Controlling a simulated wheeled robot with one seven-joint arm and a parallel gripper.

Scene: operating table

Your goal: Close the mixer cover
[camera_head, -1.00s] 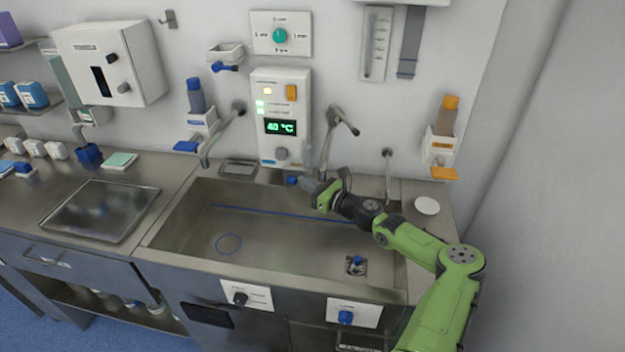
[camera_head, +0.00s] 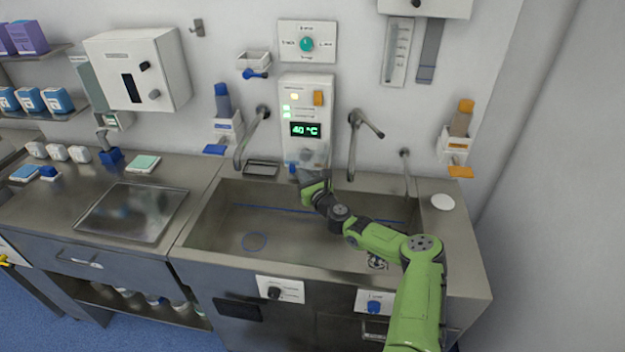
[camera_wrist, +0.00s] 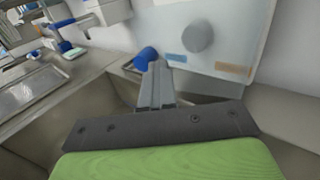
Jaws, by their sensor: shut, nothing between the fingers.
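The mixer unit (camera_head: 305,112) is a white wall panel above the sink, with a green "40 °C" display, an orange button and a round grey knob low down. In the wrist view its lower face (camera_wrist: 232,40) fills the upper middle, with the grey knob (camera_wrist: 197,36) and blue and orange strips. My gripper (camera_wrist: 157,68) is shut and empty, pointing at the panel's lower left edge, beside a blue knob (camera_wrist: 146,56). In the head view, my gripper (camera_head: 299,174) is just below the panel; contact is unclear.
The steel sink (camera_head: 215,235) lies below my arm. Bent taps (camera_head: 250,140) (camera_head: 354,145) flank the panel on both sides. A soap bottle holder (camera_head: 455,145) hangs at right. A steel tray (camera_head: 135,212) lies on the counter at left. The space over the sink's left is free.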

